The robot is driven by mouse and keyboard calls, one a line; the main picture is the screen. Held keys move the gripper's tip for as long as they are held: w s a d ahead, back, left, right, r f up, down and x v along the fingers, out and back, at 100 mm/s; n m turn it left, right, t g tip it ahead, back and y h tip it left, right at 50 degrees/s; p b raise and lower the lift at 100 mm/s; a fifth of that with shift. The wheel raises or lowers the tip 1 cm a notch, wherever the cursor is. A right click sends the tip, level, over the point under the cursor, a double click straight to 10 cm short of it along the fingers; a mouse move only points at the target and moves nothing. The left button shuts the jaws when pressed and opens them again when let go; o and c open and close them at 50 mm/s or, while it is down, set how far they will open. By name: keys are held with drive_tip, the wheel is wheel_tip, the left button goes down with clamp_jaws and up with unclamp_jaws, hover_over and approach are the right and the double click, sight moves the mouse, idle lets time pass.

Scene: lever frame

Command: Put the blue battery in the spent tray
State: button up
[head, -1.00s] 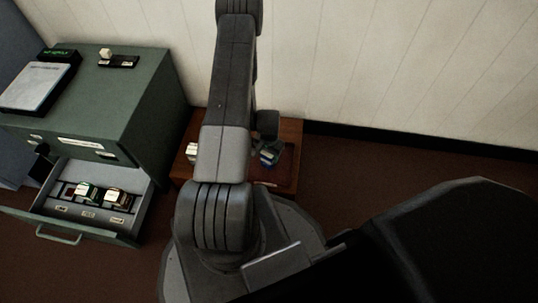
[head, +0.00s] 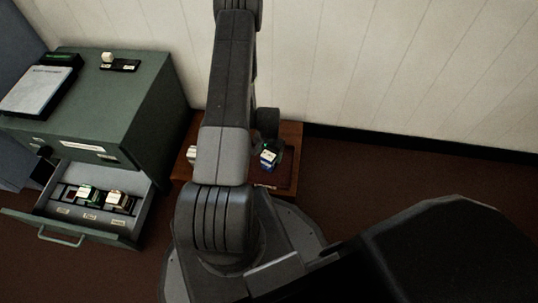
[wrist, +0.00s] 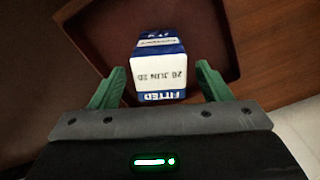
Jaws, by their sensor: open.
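The blue battery (head: 268,160), with a white label, is in the dark red tray (head: 287,177) on the low wooden table. In the wrist view the battery (wrist: 160,62) shows a white end with a printed date and a blue band reading "FITTED". My gripper (wrist: 160,75) is open, its green fingers on either side of the battery, with gaps showing on both sides. The tray (wrist: 95,30) spreads out behind the battery. In the head view my arm covers part of the table, and the fingers are hard to make out.
The green cabinet (head: 130,105) stands at the left with its drawer (head: 135,222) pulled out, holding several cells. A clipboard (head: 38,90) and a small black switch plate (head: 120,66) lie on top. A pale object (head: 191,154) sits at the table's left. The wall is close behind.

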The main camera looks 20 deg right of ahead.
wheel_tip(320, 180, up, 9)
drive_tip(key=shift+r+p, duration=0.15)
drive_tip(key=shift+p, duration=1.1)
